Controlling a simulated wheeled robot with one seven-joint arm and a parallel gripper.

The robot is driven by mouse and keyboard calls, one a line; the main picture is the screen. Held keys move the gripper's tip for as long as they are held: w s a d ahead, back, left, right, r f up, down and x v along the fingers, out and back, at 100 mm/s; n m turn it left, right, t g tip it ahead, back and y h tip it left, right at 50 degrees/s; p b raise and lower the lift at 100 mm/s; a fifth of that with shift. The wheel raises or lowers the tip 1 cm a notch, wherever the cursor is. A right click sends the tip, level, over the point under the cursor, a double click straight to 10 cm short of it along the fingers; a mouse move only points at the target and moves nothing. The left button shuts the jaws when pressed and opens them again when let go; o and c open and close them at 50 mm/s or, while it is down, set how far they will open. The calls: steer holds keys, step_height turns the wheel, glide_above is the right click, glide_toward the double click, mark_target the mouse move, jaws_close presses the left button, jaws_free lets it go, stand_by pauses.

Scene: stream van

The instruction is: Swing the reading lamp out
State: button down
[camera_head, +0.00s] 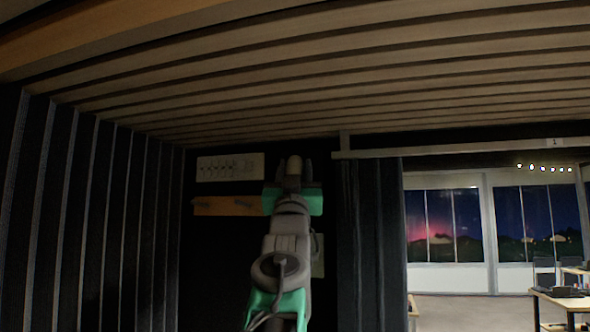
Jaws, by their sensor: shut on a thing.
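My gripper (294,170) is raised in front of the dark wall, in the middle of the head view, with its fingers pointing up. It is shut on a small tan rounded piece that appears to be the head of the reading lamp (294,166). The lamp's arm and mount cannot be made out; my gripper and arm cover that area. The fingers stand on either side of the tan piece.
A pale panel with a row of dark marks (230,167) is on the wall to the left, above a wooden strip with pegs (225,206). A dark curtain (370,240) hangs to the right. Beyond it is a room with windows and a desk (562,299). The slatted ceiling (330,80) is overhead.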

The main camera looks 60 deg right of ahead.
steer(key=shift+a+r+g, duration=0.1)
steer(key=shift+r+g, duration=0.05)
steer(key=shift+g, duration=0.15)
steer(key=g+y+p, duration=0.1)
steer(key=y+p, duration=0.1)
steer(key=r+m+g+y+p, duration=0.1)
steer(key=p, duration=0.2)
steer(key=shift+a+m+y, duration=0.2)
steer(key=shift+m+y, duration=0.1)
steer(key=shift+y, duration=0.1)
steer(key=y, duration=0.1)
steer(key=g+y+p, duration=0.1)
steer(key=shift+a+f+m+y, duration=0.1)
steer(key=shift+f+m+y, duration=0.2)
steer(key=shift+g+y, duration=0.3)
steer(key=shift+y, duration=0.1)
steer(key=shift+s+y, duration=0.1)
steer(key=shift+y, duration=0.2)
steer(key=shift+r, duration=0.1)
steer(key=c, duration=0.8)
jaws_free()
steer(key=shift+a, duration=0.1)
